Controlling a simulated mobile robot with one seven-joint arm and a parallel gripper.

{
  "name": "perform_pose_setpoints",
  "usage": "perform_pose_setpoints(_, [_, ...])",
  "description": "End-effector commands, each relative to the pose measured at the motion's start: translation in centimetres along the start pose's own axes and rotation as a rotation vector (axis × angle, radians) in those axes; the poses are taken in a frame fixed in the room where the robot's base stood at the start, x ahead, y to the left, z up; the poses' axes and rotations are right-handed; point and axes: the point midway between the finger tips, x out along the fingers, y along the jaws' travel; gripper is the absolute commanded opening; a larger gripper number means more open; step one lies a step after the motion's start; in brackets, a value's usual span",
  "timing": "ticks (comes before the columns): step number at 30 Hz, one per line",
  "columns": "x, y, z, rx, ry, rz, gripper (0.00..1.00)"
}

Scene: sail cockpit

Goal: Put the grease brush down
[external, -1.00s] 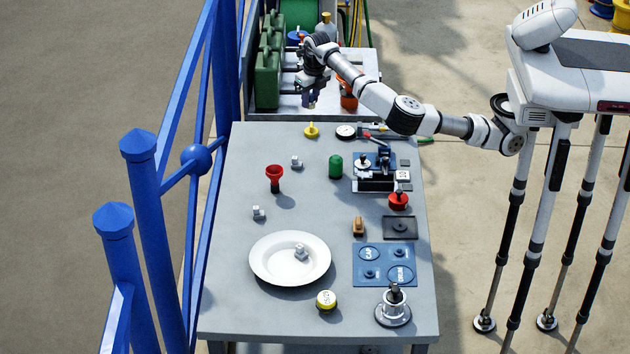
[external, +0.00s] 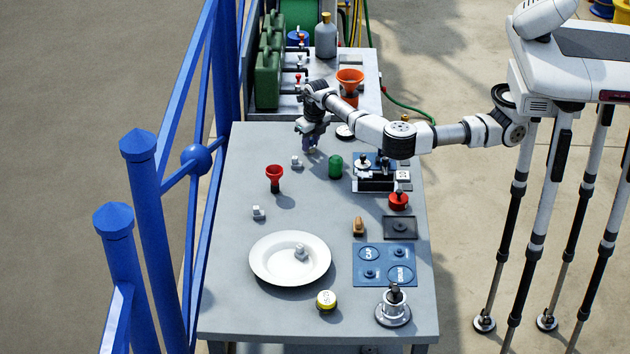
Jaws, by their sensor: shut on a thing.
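My gripper (external: 309,147) points down over the far left part of the grey table (external: 225,290), just beyond a small grey nut-like piece (external: 296,161). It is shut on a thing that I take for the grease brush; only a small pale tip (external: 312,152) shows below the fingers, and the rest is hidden. I cannot tell whether the tip touches the table.
A red funnel (external: 275,175), a green capped cylinder (external: 335,166) and a blue-based fixture (external: 375,178) stand near. The table's left middle is mostly clear.

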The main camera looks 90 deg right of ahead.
Motion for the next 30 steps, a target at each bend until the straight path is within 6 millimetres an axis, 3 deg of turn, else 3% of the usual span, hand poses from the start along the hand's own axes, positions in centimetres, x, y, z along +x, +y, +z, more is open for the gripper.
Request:
perform_pose_setpoints(9, [0.4,0.0,0.0,0.0,-0.001,0.001,0.05])
perform_pose_setpoints(10, [0.4,0.0,0.0,0.0,-0.001,0.001,0.29])
perform_pose_setpoints(15, [0.3,0.0,0.0,0.0,-0.001,0.001,0.49])
perform_pose_setpoints(24, [0.0,0.0,0.0,0.0,-0.001,0.001,0.49])
perform_pose_setpoints(30, [-2.1,0.1,0.1,0.0,-0.003,0.004,0.49])
